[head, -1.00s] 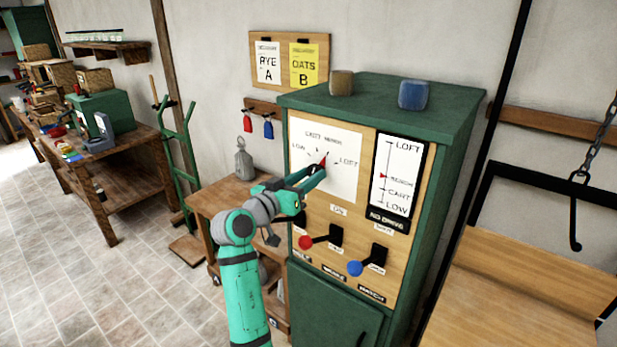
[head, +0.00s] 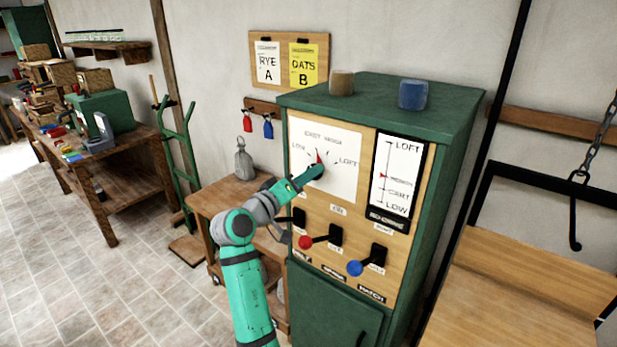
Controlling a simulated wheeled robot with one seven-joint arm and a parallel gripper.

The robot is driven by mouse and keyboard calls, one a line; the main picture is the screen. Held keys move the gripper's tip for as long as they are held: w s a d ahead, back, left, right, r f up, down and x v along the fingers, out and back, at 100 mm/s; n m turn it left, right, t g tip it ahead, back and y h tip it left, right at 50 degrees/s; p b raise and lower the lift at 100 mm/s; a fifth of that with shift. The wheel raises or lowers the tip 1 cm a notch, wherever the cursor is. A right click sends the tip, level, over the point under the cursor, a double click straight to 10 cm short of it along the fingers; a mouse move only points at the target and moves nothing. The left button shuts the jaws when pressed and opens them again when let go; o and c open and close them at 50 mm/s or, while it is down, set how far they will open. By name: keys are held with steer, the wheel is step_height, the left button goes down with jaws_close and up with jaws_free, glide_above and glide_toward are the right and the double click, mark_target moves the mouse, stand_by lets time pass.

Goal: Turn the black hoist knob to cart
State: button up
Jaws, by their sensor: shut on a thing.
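The black hoist knob is on the white dial plate (head: 345,143) of the green cabinet, mostly hidden behind my gripper (head: 317,173). My gripper is shut on the knob. The knob's red pointer (head: 318,157) shows just above the jaws and points up, slightly left, roughly towards the cart mark. The dial's low mark is at its left and its loft mark at its right. On the level scale (head: 401,170) beside the dial, the red marker sits near the bench line.
A wooden cart (head: 217,201) with a grey weight (head: 243,160) stands left of the cabinet (head: 455,130). A chain hook (head: 575,230) hangs at right.

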stand_by(0.3)
steer(key=o, duration=1)
steer(key=shift+o, duration=0.2)
steer(key=v, duration=1)
steer(key=shift+s+a, duration=0.25)
